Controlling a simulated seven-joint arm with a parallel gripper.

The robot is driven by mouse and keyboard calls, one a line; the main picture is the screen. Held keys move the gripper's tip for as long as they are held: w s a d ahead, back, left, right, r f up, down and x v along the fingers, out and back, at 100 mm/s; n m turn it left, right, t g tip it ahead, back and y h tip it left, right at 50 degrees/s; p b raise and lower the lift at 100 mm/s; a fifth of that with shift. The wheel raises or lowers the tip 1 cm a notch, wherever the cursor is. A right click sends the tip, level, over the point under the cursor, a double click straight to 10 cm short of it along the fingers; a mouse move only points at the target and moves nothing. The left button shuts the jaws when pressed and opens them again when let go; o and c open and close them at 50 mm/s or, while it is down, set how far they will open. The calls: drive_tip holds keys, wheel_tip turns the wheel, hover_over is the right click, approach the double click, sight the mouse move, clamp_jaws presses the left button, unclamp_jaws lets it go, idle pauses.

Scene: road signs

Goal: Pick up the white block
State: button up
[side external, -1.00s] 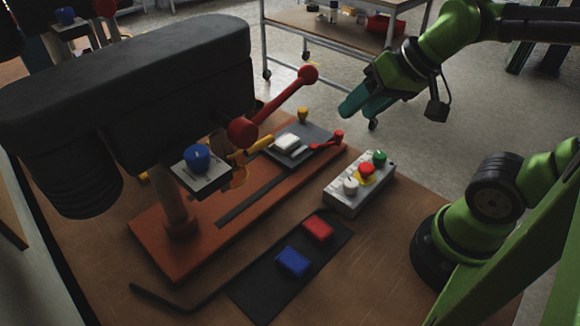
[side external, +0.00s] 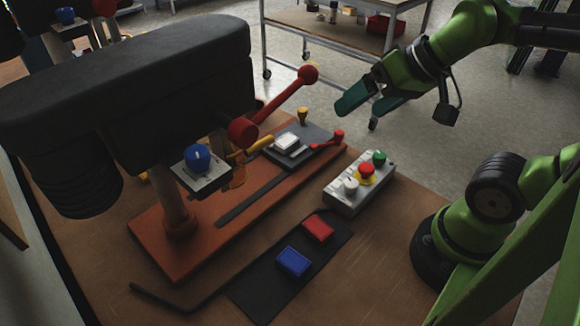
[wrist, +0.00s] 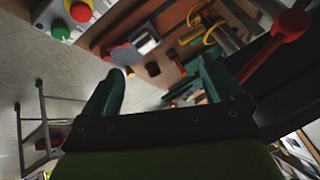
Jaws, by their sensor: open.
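The white block (side external: 287,142) lies on a grey plate (side external: 312,134) on the orange base of the drill press. It also shows in the wrist view (wrist: 147,44), beyond the fingers and partly blurred. My gripper (side external: 366,107) is open and empty, with teal fingers. It hangs in the air up and to the right of the white block, well apart from it. In the wrist view the two fingers of my gripper (wrist: 163,75) are spread wide with nothing between them.
A red-knobbed lever (side external: 308,76) sticks up near the white block. A button box (side external: 359,184) stands to the right. A red block (side external: 318,228) and a blue block (side external: 293,262) lie on a dark mat (side external: 262,290) in front. A metal cart (side external: 330,30) stands behind.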

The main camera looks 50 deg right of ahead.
wheel_tip(320, 180, up, 12)
drive_tip(key=n+g+h, duration=0.2)
drive_tip(key=n+g, duration=0.2)
drive_tip(key=g, duration=0.3)
hover_over(287, 140)
wheel_tip(287, 140, down, 26)
drive_tip(key=shift+d+f, duration=0.15)
drive_tip(key=shift+a+f, duration=0.2)
drive_tip(key=shift+f, duration=2.85)
drive_tip(key=shift+c, duration=0.2)
drive_tip(key=c, duration=1.2)
